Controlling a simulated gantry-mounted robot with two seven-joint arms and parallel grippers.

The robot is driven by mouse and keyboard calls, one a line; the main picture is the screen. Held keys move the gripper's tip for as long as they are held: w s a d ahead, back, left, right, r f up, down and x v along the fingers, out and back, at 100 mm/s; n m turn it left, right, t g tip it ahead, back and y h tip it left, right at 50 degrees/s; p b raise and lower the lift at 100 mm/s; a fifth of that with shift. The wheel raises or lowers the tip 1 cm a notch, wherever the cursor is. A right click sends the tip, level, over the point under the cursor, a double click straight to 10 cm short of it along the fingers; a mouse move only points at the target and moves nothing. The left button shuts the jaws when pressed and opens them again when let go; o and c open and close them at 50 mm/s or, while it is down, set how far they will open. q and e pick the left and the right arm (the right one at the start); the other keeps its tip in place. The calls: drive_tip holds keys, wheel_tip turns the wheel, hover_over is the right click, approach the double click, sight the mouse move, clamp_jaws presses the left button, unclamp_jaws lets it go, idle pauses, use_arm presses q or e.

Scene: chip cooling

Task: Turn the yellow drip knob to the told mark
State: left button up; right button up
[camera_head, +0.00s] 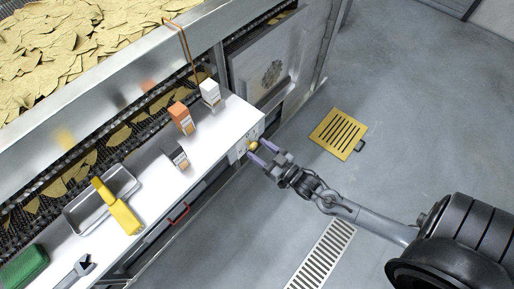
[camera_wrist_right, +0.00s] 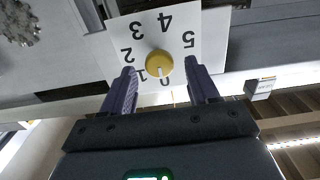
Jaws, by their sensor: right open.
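The yellow drip knob (camera_wrist_right: 159,60) sits on a white dial plate (camera_wrist_right: 205,40) with marks 0 to 5, which appear upside down in the right wrist view. A pale pointer on the knob points down, close to the 0. My right gripper (camera_wrist_right: 161,74) is open, with one purple finger on each side of the knob and visible gaps between. In the head view the knob (camera_head: 253,145) is on the front end of the white counter, and the right gripper (camera_head: 260,153) is at it. My left gripper is not in view.
The white counter (camera_head: 215,150) holds an orange-topped box (camera_head: 181,117), a white box (camera_head: 209,92), a grey box (camera_head: 175,155), a metal tray (camera_head: 86,213) and a yellow-handled tool (camera_head: 121,212). A chip conveyor runs behind. A yellow floor grate (camera_head: 338,133) lies on open floor.

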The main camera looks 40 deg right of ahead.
drive_tip(key=shift+w+a, duration=0.1)
drive_tip(key=shift+w, duration=0.75)
